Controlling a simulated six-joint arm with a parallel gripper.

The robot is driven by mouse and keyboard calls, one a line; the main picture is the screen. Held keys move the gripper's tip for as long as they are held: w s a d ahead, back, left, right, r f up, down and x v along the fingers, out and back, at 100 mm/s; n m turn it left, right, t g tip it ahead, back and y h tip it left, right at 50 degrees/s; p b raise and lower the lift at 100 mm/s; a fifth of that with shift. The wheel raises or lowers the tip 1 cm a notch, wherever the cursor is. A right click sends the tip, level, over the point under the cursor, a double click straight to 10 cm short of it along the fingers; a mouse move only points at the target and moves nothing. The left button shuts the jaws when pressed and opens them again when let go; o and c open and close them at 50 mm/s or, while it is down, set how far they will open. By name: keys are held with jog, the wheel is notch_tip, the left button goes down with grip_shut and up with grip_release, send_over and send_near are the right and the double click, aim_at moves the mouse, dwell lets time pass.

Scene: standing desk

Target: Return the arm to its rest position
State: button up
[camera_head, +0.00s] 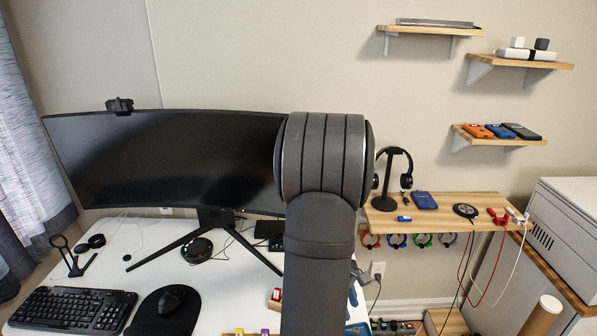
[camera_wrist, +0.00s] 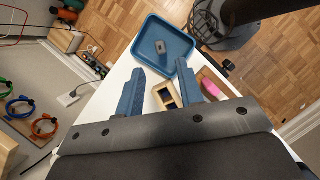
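My gripper (camera_wrist: 160,68) shows in the wrist view with its two blue fingers spread apart and nothing held between them. It points down over the white desk (camera_wrist: 118,82). A blue tray (camera_wrist: 148,72) with a small grey object (camera_wrist: 160,47) in it lies beyond the fingertips. A small wooden box (camera_wrist: 157,99) shows in the gap between the fingers, lower down on the desk. In the head view my raised dark arm fills the centre and hides part of the monitor and desk; the gripper cannot be made out there.
A wide monitor (camera_head: 170,160) stands left of my arm, a keyboard (camera_head: 72,308) and mouse (camera_head: 171,300) in front. A wooden shelf (camera_head: 455,212) with a headphone stand (camera_head: 396,172) is close on the right. A pink item (camera_wrist: 209,86) lies near the right finger.

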jog(key=v, duration=0.6)
jog(key=x, duration=1.2)
jog(key=shift+d+f, duration=0.15)
notch_tip(320, 180, up, 4)
jog(key=shift+s+r, duration=0.15)
jog(key=s+d+r, duration=0.7)
jog(key=s, duration=0.2)
jog(key=w+a+f+n, duration=0.1)
jog(key=w+a+f, duration=0.1)
jog(key=w+a, duration=0.3)
jog(key=w+a+f+n+g, duration=0.1)
jog(key=w+a+f, duration=0.2)
jog(key=w+a, duration=0.2)
jog(key=w+a+f+n+g, duration=0.1)
jog(key=w+a+f, duration=0.2)
jog(key=w+a, duration=0.3)
jog(key=shift+w+a+f+n+y, duration=0.1)
jog(key=shift+w+n+y, duration=0.05)
jog(key=shift+w, duration=0.35)
jog(key=shift+w+f+n+y, duration=0.1)
jog(key=shift+w+n+y, duration=0.05)
jog(key=shift+w, duration=0.3)
jog(key=shift+f, duration=0.8)
